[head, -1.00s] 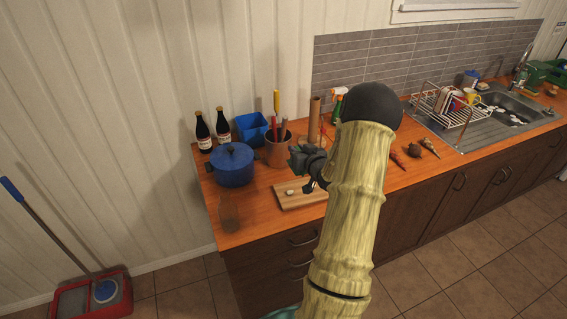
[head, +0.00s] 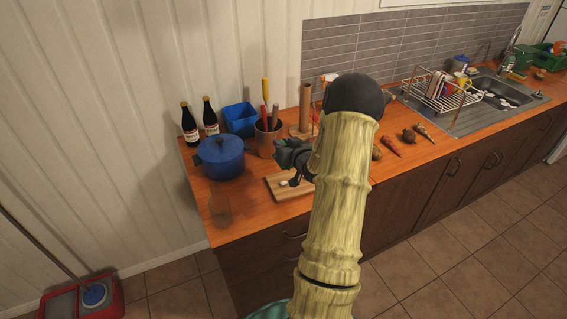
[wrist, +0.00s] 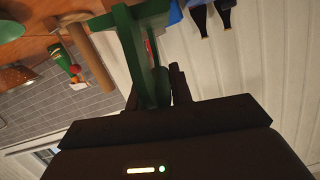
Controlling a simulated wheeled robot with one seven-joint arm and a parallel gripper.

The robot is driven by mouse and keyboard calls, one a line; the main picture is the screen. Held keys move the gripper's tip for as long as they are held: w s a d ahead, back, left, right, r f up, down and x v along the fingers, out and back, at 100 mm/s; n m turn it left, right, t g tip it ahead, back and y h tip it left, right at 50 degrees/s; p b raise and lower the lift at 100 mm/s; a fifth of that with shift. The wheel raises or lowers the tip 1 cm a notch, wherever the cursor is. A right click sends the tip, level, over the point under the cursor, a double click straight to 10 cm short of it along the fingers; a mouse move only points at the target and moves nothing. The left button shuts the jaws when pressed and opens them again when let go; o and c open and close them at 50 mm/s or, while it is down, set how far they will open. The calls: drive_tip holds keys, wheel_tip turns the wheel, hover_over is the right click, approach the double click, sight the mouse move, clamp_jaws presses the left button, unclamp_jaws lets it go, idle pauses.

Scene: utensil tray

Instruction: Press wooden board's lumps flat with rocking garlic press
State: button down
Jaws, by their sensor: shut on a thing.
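The wooden board (head: 275,191) lies on the counter near its front edge. A small pale lump (head: 284,183) shows on it, and my arm hides the board's right part. In the head view my gripper (head: 294,160) is above the board's back part. A dark piece reaches down close to the board; I cannot tell whether it touches. The press is mostly hidden there.
A blue pot (head: 221,158) and two dark bottles (head: 189,124) stand left of the board. A clear glass (head: 219,209) stands front left.

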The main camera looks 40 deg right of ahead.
drive_tip(key=b, duration=0.5)
hover_over(284, 181)
wheel_tip(284, 181, down, 6)
drive_tip(key=shift+w+d+r, duration=0.1)
drive_tip(key=shift+w, duration=0.05)
drive_tip(key=shift+r, duration=0.1)
drive_tip(key=shift+f+b, duration=0.4)
drive_tip(key=shift+f, duration=0.15)
drive_tip(key=shift+f+b, duration=1.55)
drive_tip(key=shift+f, duration=0.3)
drive_tip(key=shift+f, duration=0.25)
idle(0.7)
